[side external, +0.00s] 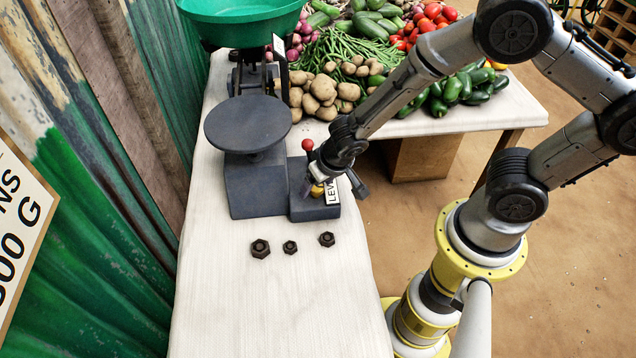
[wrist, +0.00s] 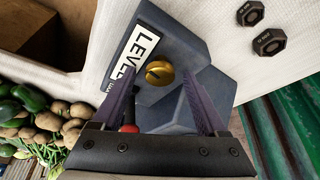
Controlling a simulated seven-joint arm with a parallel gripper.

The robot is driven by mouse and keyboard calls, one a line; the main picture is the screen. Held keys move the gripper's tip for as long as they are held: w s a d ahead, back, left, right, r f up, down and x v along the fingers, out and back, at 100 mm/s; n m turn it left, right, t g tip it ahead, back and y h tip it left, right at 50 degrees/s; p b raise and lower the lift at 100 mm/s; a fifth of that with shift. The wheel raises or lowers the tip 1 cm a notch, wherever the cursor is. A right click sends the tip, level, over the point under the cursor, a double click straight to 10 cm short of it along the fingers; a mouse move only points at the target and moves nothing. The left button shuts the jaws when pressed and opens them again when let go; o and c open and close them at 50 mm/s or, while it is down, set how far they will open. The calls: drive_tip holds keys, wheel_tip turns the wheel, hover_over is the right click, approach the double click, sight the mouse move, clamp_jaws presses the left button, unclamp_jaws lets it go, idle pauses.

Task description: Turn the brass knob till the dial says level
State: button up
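The brass knob (wrist: 159,73) sits on the dark grey side block of the scale (side external: 246,189), next to the white LEVEL label (wrist: 134,57). A slot shows across its face. In the side view a bit of the knob (side external: 317,191) shows by the fingers. My gripper (wrist: 158,80) is open, its two purple fingers apart with the knob between their tips in the wrist view. I cannot tell whether they touch it. In the side view my gripper (side external: 311,187) is low over the block. The label is partly hidden, and no dial reading is legible.
A red-tipped lever (side external: 307,145) stands close behind my gripper. The scale's round pan (side external: 247,125) is left of it. Three dark hex weights (side external: 290,247) lie in front. A green bowl (side external: 240,22) and piled vegetables (side external: 345,60) are behind. The front table is clear.

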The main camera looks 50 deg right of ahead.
drive_tip(key=v, duration=1.3)
drive_tip(key=shift+r, duration=0.35)
drive_tip(key=shift+s, duration=0.1)
drive_tip(key=s+d+r+m+t, duration=0.1)
drive_tip(key=d+r, duration=0.2)
drive_tip(key=r, duration=0.3)
drive_tip(key=s+d+r+m+t, duration=0.1)
drive_tip(key=d+r+m, duration=0.1)
drive_tip(key=d+r, duration=0.3)
drive_tip(key=s+a+r+n+y, duration=0.1)
drive_tip(key=s+r+n, duration=0.2)
drive_tip(key=s+n, duration=0.3)
drive_tip(key=s, duration=0.5)
drive_tip(key=shift+a+r+g, duration=0.2)
drive_tip(key=shift+a+g, duration=0.05)
drive_tip(key=shift+g, duration=0.15)
